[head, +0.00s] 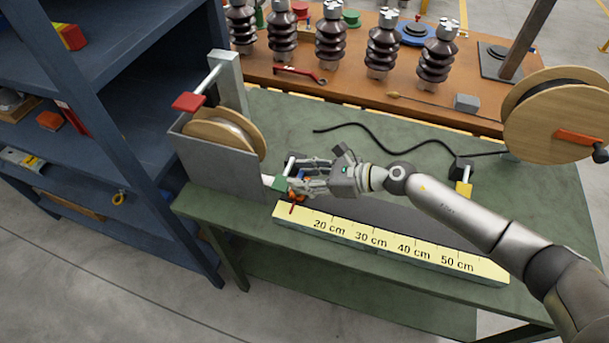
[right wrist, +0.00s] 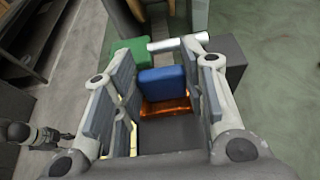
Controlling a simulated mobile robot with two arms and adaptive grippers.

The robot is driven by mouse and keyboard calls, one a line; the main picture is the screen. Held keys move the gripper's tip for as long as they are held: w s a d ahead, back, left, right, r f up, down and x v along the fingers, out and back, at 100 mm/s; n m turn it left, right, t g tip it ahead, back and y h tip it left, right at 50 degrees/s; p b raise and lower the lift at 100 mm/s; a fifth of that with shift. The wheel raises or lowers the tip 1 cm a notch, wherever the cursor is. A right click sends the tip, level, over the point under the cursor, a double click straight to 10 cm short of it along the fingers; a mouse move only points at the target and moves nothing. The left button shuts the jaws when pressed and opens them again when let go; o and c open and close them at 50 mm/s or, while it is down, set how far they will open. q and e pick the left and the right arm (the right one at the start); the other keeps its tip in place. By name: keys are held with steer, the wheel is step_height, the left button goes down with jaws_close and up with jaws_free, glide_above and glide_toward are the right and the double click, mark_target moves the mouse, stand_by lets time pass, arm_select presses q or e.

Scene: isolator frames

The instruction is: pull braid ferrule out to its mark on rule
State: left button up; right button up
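The yellow rule (head: 343,236) lies along the front of the green table, with marks from 20 to 50 cm. A thin red mark (head: 291,208) stands near its left end. My right gripper (head: 290,184) is at that left end, beside a green block (head: 279,183) in front of the spool box. The braid is mostly hidden by the gripper.
A wooden spool (head: 215,137) sits in a grey box (head: 210,170) on the left. A larger wooden reel (head: 557,115) stands at the right. A black cable (head: 375,137) lies behind my arm. Brown insulators (head: 331,42) stand on the bench behind. Blue shelving (head: 110,130) is at the left.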

jaws_close()
steer(key=shift+s+d+f+b, duration=0.1)
steer(key=shift+d+f+b, duration=0.05)
steer(key=shift+d+b, duration=0.3)
steer(key=s+d+b, duration=0.2)
steer(key=d+b, duration=0.1)
steer(key=d, duration=0.3)
steer(key=s+d+b, duration=0.2)
steer(key=d+b, duration=0.2)
steer(key=d, duration=0.1)
steer(key=s+d+b, duration=0.1)
steer(key=d+b, duration=0.2)
steer(key=d, duration=0.3)
steer(key=shift+s+d+b, duration=0.3)
steer(key=shift+s+b, duration=0.1)
steer(key=shift+s+d, duration=0.1)
steer(key=shift+d, duration=0.15)
steer(key=o, duration=0.8)
jaws_free()
steer(key=shift+c, duration=0.2)
